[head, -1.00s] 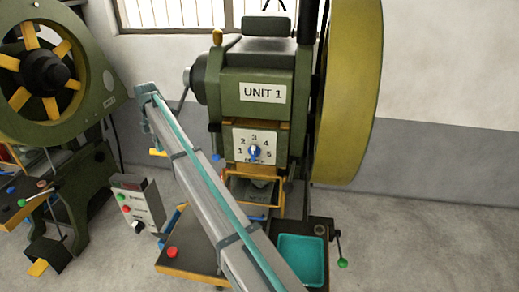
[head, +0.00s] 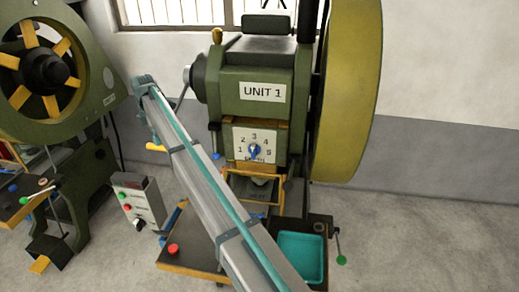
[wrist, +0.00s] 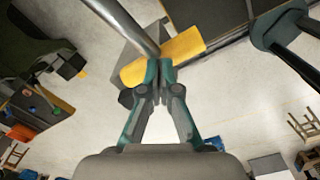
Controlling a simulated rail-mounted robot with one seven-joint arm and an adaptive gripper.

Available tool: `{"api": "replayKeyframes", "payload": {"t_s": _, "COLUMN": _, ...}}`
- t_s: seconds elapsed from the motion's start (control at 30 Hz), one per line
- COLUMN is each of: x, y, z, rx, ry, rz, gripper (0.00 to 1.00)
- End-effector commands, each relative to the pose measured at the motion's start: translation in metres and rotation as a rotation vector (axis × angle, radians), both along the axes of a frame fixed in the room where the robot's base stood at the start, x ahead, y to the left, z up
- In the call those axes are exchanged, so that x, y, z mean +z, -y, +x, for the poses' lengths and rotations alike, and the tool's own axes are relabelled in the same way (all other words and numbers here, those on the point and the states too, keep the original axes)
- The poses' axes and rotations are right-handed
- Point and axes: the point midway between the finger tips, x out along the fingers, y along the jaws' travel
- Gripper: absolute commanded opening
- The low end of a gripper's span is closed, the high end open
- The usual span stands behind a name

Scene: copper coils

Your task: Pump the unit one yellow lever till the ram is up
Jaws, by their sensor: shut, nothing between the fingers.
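The unit one press (head: 262,62) stands in the middle of the head view, with its UNIT 1 label and numbered dial (head: 253,150). Its grey lever rod (head: 182,95) runs down behind my arm to a yellow grip (head: 155,147), partly hidden there. In the wrist view the rod (wrist: 125,22) meets the yellow grip (wrist: 188,46) just beyond my fingertips. My gripper (wrist: 158,72) is shut and empty, its tips overlapping the grip's near edge in the picture; I cannot tell if they touch. My arm hides the gripper in the head view. The ram is not clearly visible.
A control box (head: 138,205) with buttons stands left of the press. A teal tray (head: 300,256) and a red button (head: 173,249) are on the press's table. Another green press (head: 50,75) stands at left. The large flywheel (head: 348,95) is at right. Floor at right is clear.

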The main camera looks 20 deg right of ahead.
Motion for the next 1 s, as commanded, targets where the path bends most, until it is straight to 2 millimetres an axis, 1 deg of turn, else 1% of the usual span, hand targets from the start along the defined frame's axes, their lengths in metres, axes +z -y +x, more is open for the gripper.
{"api": "replayKeyframes", "payload": {"t_s": 0.03, "x": -0.005, "y": 0.0, "z": 0.0, "rx": 0.0, "ry": 0.0, "rz": 0.0, "gripper": 0.0}}
{"api": "replayKeyframes", "payload": {"t_s": 0.13, "x": -0.011, "y": 0.001, "z": 0.0, "rx": 0.0, "ry": -0.001, "rz": -0.001, "gripper": 0.0}}
{"api": "replayKeyframes", "payload": {"t_s": 0.47, "x": -0.012, "y": 0.001, "z": 0.0, "rx": 0.0, "ry": -0.002, "rz": 0.0, "gripper": 0.0}}
{"api": "replayKeyframes", "payload": {"t_s": 0.57, "x": -0.016, "y": 0.002, "z": 0.001, "rx": 0.0, "ry": -0.002, "rz": 0.0, "gripper": 0.0}}
{"api": "replayKeyframes", "payload": {"t_s": 1.0, "x": -0.058, "y": 0.011, "z": 0.018, "rx": -0.001, "ry": -0.003, "rz": -0.002, "gripper": 0.0}}
